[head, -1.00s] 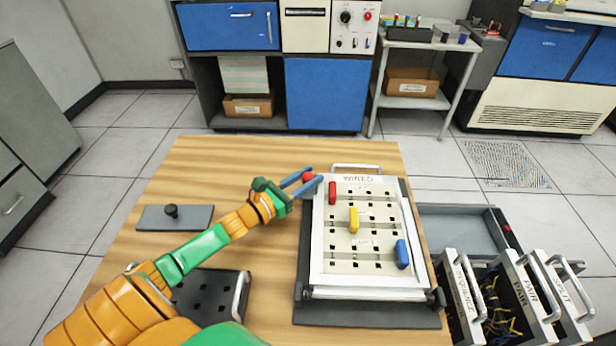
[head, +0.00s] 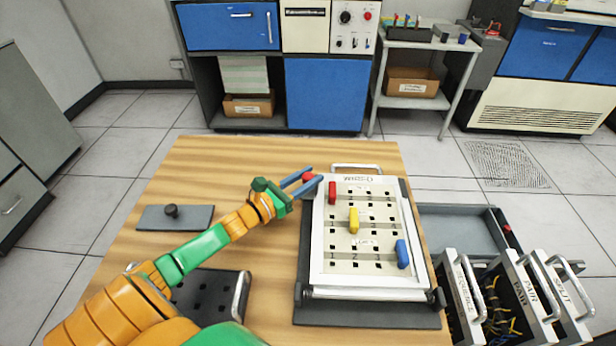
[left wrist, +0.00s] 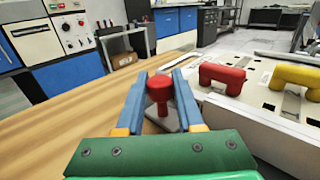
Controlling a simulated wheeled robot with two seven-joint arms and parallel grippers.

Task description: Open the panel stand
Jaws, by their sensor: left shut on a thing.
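The panel stand (head: 318,240) is a white framed board on a dark base on the wooden table. Its panel carries a red (head: 332,193), a yellow (head: 354,220) and a blue (head: 402,254) plug and rows of holes. A red knob (left wrist: 159,88) on a grey foot is at the stand's upper left side. My left gripper (head: 305,182) is at this knob, its two blue fingers on either side of it, shut on it. In the left wrist view the red and yellow plugs are to the right of the fingers. My right gripper is not in view.
A grey plate with a black knob (head: 172,212) and a dark panel with holes (head: 200,292) lie on the table's left. A grey tray (head: 455,228) and labelled panels with handles (head: 462,290) stand right of the table. The table's far left is clear.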

